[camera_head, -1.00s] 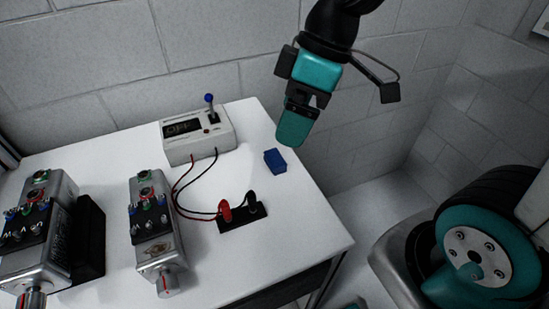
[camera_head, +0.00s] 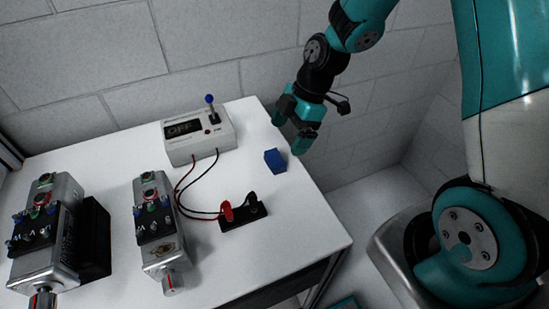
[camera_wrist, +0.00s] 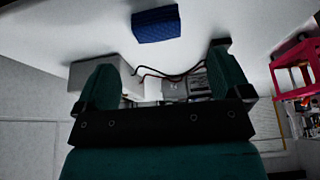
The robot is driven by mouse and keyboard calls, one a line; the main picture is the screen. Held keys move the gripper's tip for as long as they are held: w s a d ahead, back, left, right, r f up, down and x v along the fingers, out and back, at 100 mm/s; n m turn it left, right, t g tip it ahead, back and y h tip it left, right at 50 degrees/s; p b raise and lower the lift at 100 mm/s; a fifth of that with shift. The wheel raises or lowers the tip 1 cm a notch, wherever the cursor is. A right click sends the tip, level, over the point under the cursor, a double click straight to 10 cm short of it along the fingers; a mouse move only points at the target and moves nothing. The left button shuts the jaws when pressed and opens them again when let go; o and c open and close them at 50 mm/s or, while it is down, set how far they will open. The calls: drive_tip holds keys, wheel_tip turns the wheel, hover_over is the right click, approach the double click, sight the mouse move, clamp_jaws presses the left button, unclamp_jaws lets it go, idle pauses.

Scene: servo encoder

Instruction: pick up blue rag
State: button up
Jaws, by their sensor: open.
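The blue rag (camera_head: 275,160) is a small folded block lying on the white table near its right edge. It also shows in the wrist view (camera_wrist: 156,24), at the top middle, beyond my fingertips. My gripper (camera_head: 295,132) hangs just above and behind the rag in the head view, near the table's back right edge. In the wrist view its two teal fingers (camera_wrist: 165,82) are spread apart, with nothing held between them. The rag is apart from the fingers.
A white box with an OFF display and blue-tipped lever (camera_head: 199,134) stands behind and left of the rag. Red and black wires run to a black terminal block (camera_head: 244,215). Two metal servo units (camera_head: 157,232) (camera_head: 47,235) stand at left. Table around the rag is clear.

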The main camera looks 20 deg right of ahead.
sight(275, 157)
drive_tip(key=shift+p+x, duration=1)
drive_tip(key=shift+x, duration=2.85)
drive_tip(key=shift+w, duration=0.1)
drive_tip(key=c, duration=1.1)
drive_tip(key=shift+o, duration=0.2)
drive_tip(key=shift+r, duration=0.1)
wheel_tip(275, 157, up, 20)
drive_tip(key=b, duration=0.2)
